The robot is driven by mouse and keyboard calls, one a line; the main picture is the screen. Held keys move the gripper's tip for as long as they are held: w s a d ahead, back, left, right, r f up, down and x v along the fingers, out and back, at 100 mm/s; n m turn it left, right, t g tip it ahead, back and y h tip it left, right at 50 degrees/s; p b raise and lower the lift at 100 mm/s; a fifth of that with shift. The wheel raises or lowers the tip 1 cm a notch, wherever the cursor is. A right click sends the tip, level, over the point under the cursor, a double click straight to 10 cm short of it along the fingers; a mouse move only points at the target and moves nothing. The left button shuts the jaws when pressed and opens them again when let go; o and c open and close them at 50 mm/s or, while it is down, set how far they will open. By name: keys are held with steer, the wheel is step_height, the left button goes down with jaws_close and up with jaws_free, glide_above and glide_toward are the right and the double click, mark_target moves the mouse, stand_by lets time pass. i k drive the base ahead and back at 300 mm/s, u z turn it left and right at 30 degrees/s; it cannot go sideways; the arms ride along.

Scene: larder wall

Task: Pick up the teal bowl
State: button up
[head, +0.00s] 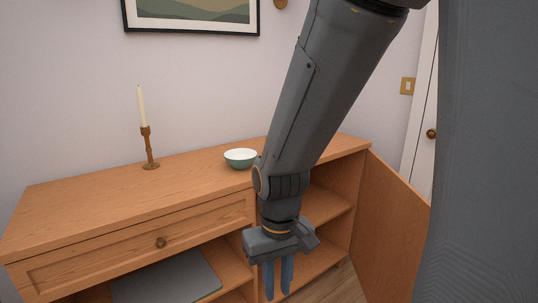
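The teal bowl (240,160) stands upright on top of the wooden cabinet, near the middle of its top. Its outside is teal and its inside is pale. My gripper (278,291) hangs with its fingers pointing down, in front of the cabinet's open section, lower than the bowl and to its right. The two blue-grey fingers stand a narrow gap apart, with nothing seen between them. My forearm passes just right of the bowl in the picture and hides part of the cabinet top behind it.
A wooden candlestick with a cream candle (142,108) stands left of the bowl. The cabinet top (90,195) is otherwise clear where seen. A cabinet door (392,220) stands open at the right. A grey flat item (168,280) lies on a lower shelf, below a drawer (150,243).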

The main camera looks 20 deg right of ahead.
mark_target(238, 158)
steer(key=z, duration=0.35)
steer(key=i, duration=1.2)
steer(key=u, duration=0.2)
